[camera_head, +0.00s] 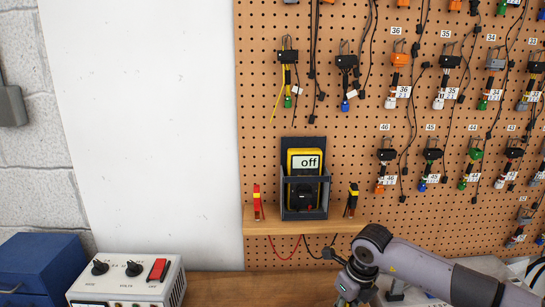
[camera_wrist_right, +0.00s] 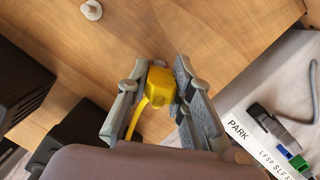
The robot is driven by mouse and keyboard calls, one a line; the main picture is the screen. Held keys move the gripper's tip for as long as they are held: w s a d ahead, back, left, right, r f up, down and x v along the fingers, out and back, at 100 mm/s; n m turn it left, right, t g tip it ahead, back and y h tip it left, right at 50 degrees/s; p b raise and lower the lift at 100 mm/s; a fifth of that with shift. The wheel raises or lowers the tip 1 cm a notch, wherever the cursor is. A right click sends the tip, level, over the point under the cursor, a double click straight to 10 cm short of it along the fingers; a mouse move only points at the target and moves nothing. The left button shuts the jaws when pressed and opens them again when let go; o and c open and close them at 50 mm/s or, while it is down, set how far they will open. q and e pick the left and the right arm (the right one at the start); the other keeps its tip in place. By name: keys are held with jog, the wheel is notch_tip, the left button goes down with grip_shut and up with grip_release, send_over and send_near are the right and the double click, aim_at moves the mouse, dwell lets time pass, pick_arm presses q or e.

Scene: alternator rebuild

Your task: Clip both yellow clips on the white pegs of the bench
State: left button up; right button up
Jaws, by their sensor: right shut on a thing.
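My right gripper (camera_wrist_right: 164,88) is shut on a yellow clip (camera_wrist_right: 160,80) above the wooden bench, in the right wrist view. A yellow strip or lead runs down from the clip between the fingers. A white peg (camera_wrist_right: 92,10) stands on the bench at the top left of that view, apart from the gripper. A small pale thing (camera_wrist_right: 158,63) shows just beyond the clip; I cannot tell if it is a second peg or if the clip touches it. In the head view my right gripper (camera_head: 352,283) is at the bottom. The second yellow clip is not seen.
A white power box (camera_head: 128,282) is at lower left. Dark boxes (camera_wrist_right: 20,80) flank the gripper's left.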

jog(key=shift+r, duration=0.1)
jog(key=shift+c, duration=0.4)
jog(key=shift+r+p, duration=0.9)
jog(key=shift+r, duration=1)
jog(key=shift+r, duration=0.15)
notch_tip(320, 180, up, 4)
jog(key=shift+p, duration=1.1)
jog(key=shift+r, duration=0.1)
notch_tip(320, 180, down, 5)
jog(key=b, duration=0.4)
jog(key=shift+b, duration=0.4)
jog(key=shift+f, duration=0.2)
